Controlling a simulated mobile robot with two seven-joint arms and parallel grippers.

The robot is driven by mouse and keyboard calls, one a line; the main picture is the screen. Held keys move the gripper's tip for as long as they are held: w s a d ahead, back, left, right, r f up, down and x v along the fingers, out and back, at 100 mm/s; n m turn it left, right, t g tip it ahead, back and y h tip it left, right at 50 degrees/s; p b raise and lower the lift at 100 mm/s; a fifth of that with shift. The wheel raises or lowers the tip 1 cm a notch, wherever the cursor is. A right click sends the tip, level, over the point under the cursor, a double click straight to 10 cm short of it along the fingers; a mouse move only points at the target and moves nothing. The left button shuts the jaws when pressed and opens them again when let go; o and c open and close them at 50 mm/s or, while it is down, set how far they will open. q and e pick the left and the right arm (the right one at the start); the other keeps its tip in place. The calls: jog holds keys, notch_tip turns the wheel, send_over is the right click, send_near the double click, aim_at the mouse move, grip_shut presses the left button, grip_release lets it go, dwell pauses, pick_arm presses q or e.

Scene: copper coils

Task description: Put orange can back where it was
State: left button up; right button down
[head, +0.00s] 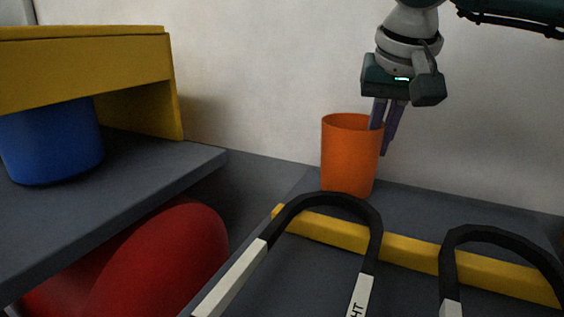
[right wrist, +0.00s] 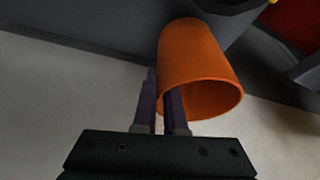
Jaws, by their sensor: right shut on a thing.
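The orange can (head: 347,158) is an open-topped cup, upright at the back edge of the dark grey surface by the wall. My right gripper (head: 385,140) comes down from above at the can's right side, with one finger inside the rim and one outside. It is shut on the can's wall. In the right wrist view the orange can (right wrist: 196,62) shows with its rim toward the camera and the fingers of my right gripper (right wrist: 160,100) pinching the rim. I cannot tell whether the can's base touches the surface. My left gripper is not in view.
A yellow bar (head: 411,252) and black looped handles (head: 372,212) with white labels lie in front of the can. At left, a grey shelf (head: 150,205) carries a blue container (head: 50,145) under a yellow frame (head: 90,65). A red rounded object (head: 165,265) sits below it.

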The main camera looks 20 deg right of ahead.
jog(key=shift+f+b, duration=0.35)
jog(key=shift+f, duration=0.6)
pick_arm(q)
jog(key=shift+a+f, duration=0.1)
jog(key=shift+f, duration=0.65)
pick_arm(e)
jog(key=shift+r, duration=0.15)
jog(key=c, duration=1)
grip_release()
jog(key=shift+r+p, duration=0.2)
jog(key=shift+p, duration=0.1)
pick_arm(q)
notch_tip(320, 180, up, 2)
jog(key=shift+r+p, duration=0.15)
jog(key=shift+p, duration=0.9)
pick_arm(e)
jog(key=v, duration=1.1)
jog(key=shift+s+a+r, duration=0.1)
jog(key=shift+s+r, duration=0.15)
